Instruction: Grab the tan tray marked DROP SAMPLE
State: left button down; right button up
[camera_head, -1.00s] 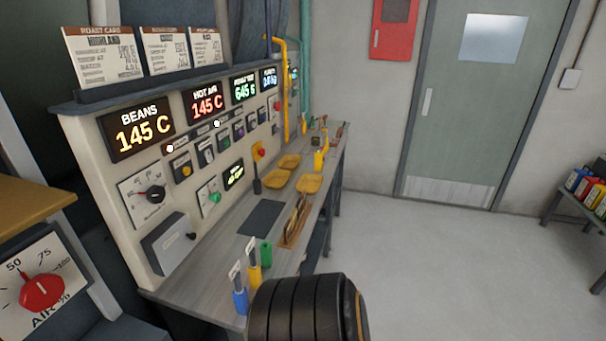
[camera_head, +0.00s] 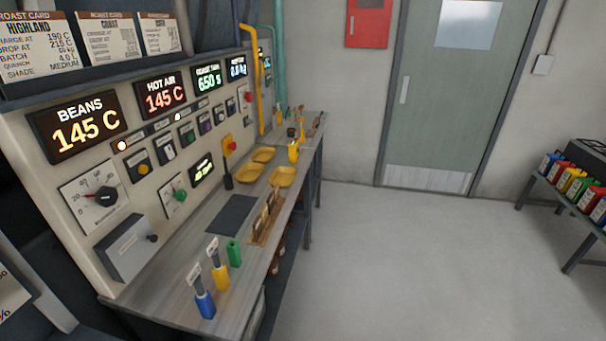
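Three tan-yellow trays lie on the grey workbench (camera_head: 190,265), past the dark mat. One tray (camera_head: 263,154) is farthest back, one tray (camera_head: 249,173) is at the left beside the panel, and one tray (camera_head: 283,177) is at the right near the bench's front edge. Any DROP SAMPLE marking is too small to read, so I cannot tell which tray bears it. The trays look empty. Neither of my grippers shows in the view.
Blue (camera_head: 205,304), yellow (camera_head: 220,277) and green (camera_head: 234,253) holders stand at the bench's near end. A dark mat (camera_head: 231,214) and a wooden rack (camera_head: 262,222) lie before the trays. The control panel (camera_head: 110,185) rises behind. Open floor (camera_head: 400,270) lies to the right.

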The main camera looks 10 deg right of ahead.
aim_at(249, 173)
jog(key=i+l+u, duration=0.1)
jog(key=u, duration=0.3)
jog(key=i+l+u, duration=0.1)
jog(key=u, duration=0.3)
jog(key=l+u, duration=0.15)
jog(key=u, duration=0.25)
jog(key=i+l+u, duration=0.2)
jog(key=l+u, duration=0.2)
jog(key=l, duration=1)
jog(key=l+u, duration=0.4)
jog(key=l, duration=1.65)
